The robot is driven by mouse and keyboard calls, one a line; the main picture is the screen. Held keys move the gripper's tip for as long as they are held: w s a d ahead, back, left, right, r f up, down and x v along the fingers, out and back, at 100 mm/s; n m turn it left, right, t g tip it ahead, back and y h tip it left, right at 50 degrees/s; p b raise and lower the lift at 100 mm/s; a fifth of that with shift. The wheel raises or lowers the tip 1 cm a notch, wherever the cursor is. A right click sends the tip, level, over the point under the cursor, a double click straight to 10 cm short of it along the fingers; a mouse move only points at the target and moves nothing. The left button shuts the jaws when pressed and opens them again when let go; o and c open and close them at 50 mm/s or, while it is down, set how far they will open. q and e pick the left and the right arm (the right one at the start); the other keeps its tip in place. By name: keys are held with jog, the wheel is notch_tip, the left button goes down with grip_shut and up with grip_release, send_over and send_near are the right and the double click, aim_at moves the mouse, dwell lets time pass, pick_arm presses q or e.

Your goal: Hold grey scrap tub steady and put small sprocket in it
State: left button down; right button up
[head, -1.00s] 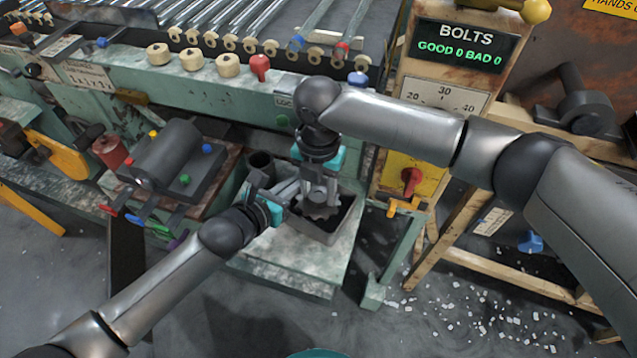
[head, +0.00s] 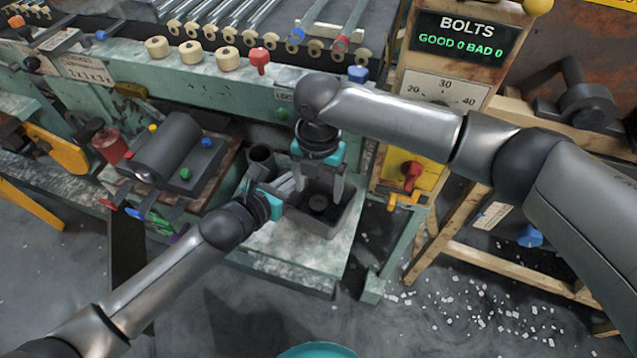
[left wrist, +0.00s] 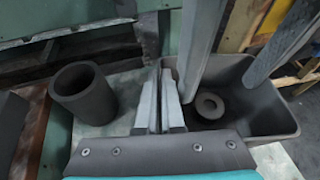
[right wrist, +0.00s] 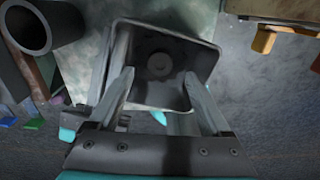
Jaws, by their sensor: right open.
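The grey scrap tub (head: 348,222) stands on the pale bench at the centre of the head view. It also shows in the left wrist view (left wrist: 262,122) and right wrist view (right wrist: 196,62). The small sprocket (head: 318,203) lies inside on the tub floor; its round hub shows in the left wrist view (left wrist: 210,106), and its teeth are hard to make out in shadow. My right gripper (head: 319,198) is open above the sprocket, fingers apart and pointing down into the tub. My left gripper (left wrist: 160,122) is closed on the tub's near-left wall.
A dark open cylinder (left wrist: 84,95) stands on the bench left of the tub. A machine with a dark roller (head: 168,150) sits farther left. A yellow panel with a red knob (head: 411,176) is on the right. White bits litter the floor there.

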notch_tip(320, 180, up, 12)
dwell(0.6)
pick_arm(q)
jog(key=c, duration=1)
grip_release()
jog(key=shift+o, duration=0.2)
jog(key=v, duration=1.2)
jog(key=shift+s, duration=0.1)
pick_arm(e)
jog(key=shift+s, duration=0.1)
